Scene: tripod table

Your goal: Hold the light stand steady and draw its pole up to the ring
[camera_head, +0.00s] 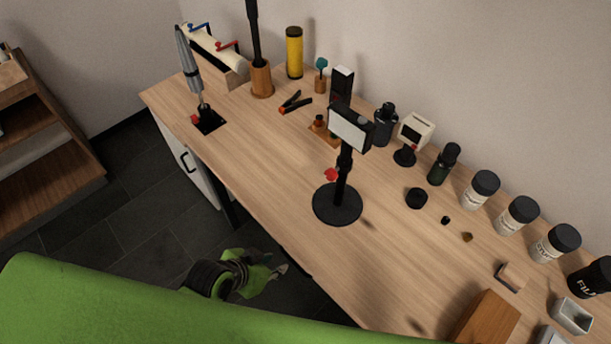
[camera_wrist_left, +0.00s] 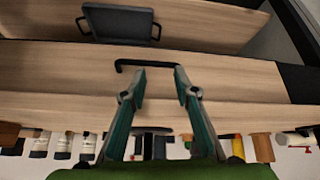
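The light stand stands upright on the wooden table in the head view, with a round black base (camera_head: 337,206), a black pole (camera_head: 342,187), a red knob (camera_head: 331,174) beside the pole and a lamp head (camera_head: 349,131) with a pale panel on top. I cannot make out a ring on the pole. My left gripper (camera_head: 281,269) is low in front of the table's near edge, well apart from the stand. In the left wrist view its two teal fingers (camera_wrist_left: 160,72) are spread with nothing between them. My right gripper is not in view.
Several dark-lidded jars (camera_head: 481,190) line the back right. The wood left of the stand is clear. A black handle (camera_wrist_left: 143,64) shows in the wrist view.

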